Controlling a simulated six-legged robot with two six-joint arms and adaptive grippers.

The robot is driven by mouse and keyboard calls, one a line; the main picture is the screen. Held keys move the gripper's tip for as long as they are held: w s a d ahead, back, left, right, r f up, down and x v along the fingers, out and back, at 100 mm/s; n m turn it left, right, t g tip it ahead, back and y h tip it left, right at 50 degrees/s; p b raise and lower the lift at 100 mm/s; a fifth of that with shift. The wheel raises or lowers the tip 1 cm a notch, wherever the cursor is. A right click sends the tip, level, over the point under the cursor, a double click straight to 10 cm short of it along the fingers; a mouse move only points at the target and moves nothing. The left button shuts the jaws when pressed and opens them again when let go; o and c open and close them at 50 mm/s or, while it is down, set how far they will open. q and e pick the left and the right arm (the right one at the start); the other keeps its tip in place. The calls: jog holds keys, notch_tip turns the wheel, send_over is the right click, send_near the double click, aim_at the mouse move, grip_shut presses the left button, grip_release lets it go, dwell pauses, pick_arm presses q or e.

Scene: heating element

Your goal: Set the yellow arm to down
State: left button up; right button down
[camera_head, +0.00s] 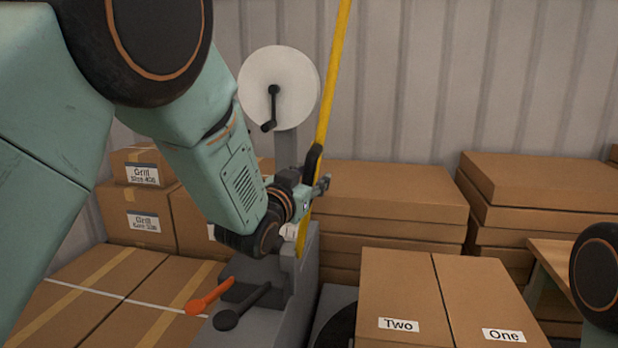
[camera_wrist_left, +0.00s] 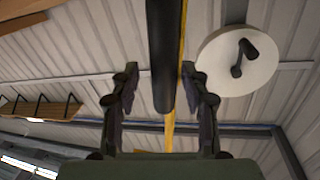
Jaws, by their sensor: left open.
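The yellow arm (camera_head: 333,75) is a long bar, standing nearly upright and leaning slightly right at its top, on a grey machine (camera_head: 303,285). A dark handle-like part (camera_head: 313,160) shows along its lower half. My left gripper (camera_head: 318,187) is beside that lower half, its fingers partly hidden. In the left wrist view my open left gripper (camera_wrist_left: 160,78) has a black bar (camera_wrist_left: 162,45) between its fingers in the picture, with the yellow arm (camera_wrist_left: 182,35) just behind and right. Contact cannot be told. My right gripper is out of view.
A white disc with a black crank (camera_head: 290,100) stands behind the machine. An orange lever (camera_head: 208,297) and a black lever (camera_head: 240,308) stick out at its front left. Cardboard boxes (camera_head: 380,200) crowd behind and to both sides. Labelled boxes (camera_head: 400,285) stand at front right.

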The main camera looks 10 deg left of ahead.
pick_arm(q)
jog(key=shift+w+a+f, duration=0.25)
jog(key=shift+w+f, duration=0.1)
jog(key=shift+w, duration=0.15)
jog(key=shift+c, duration=1.9)
jog(key=shift+s+d+r, duration=0.15)
jog(key=shift+s, duration=0.1)
jog(key=c, duration=0.3)
grip_shut()
jog(key=shift+w, duration=0.15)
